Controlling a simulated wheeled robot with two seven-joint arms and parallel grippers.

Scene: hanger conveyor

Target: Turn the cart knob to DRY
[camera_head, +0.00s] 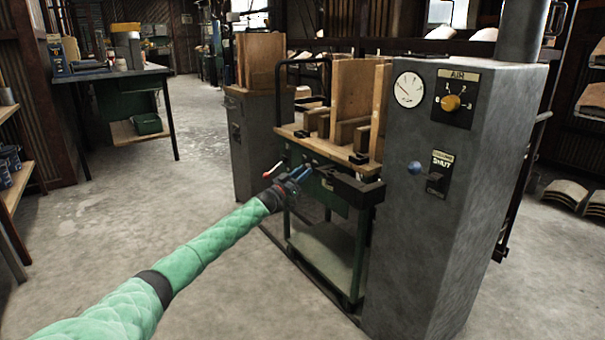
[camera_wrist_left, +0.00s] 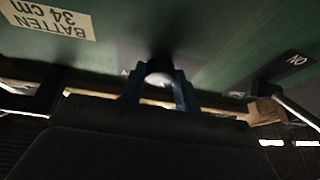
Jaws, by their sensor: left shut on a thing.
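The green cart (camera_head: 330,195) stands between two grey cabinets and carries upright wooden boards. My left gripper (camera_head: 300,173) reaches its front panel, with blue fingers that hide the knob in the head view. In the left wrist view the blue fingers (camera_wrist_left: 158,88) are shut on a small knob (camera_wrist_left: 158,74) with a pale, shiny face on the green panel. The knob's pointer and its DRY marking cannot be made out. My right gripper is in neither view.
A red-tipped lever (camera_head: 273,170) sits left of the gripper, and a dark vise-like block (camera_head: 352,190) to its right. The right grey cabinet (camera_head: 440,190) has a gauge, a yellow AIR knob (camera_head: 450,103) and a blue-balled lever (camera_head: 415,168).

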